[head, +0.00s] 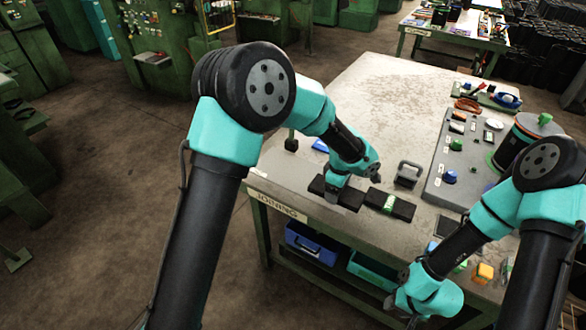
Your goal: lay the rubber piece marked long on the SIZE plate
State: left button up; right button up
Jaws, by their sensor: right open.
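A black slab (350,199) lies on the table near its front edge, and a black piece with a green label (403,209) lies to its right. I cannot read a "long" mark on either one. No plate that reads SIZE can be made out. My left gripper (333,194) is low over the first black slab; its fingertips are too small and dark to tell whether they touch or grip it. My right gripper (393,312) is open, at the lower right by the table's front edge, apart from the black pieces.
A grey board (436,180) with several small coloured parts lies on the right of the table (375,90). A grey handled block (408,174) stands beside it. A dark drum (520,138) is at the far right. Blue (312,243) and teal bins sit below. The table's back left is clear.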

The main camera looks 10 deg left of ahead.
pick_arm(q)
jog(key=a, duration=0.5)
jog(key=a+f, duration=0.1)
jog(key=a, duration=0.4)
jog(key=a+f, duration=0.1)
jog(key=a, duration=0.4)
jog(key=shift+w+f, duration=0.1)
send_over(290, 167)
jog(key=shift+f, duration=0.75)
jog(key=shift+f, duration=1.75)
jog(key=shift+f, duration=0.15)
jog(key=o, duration=1)
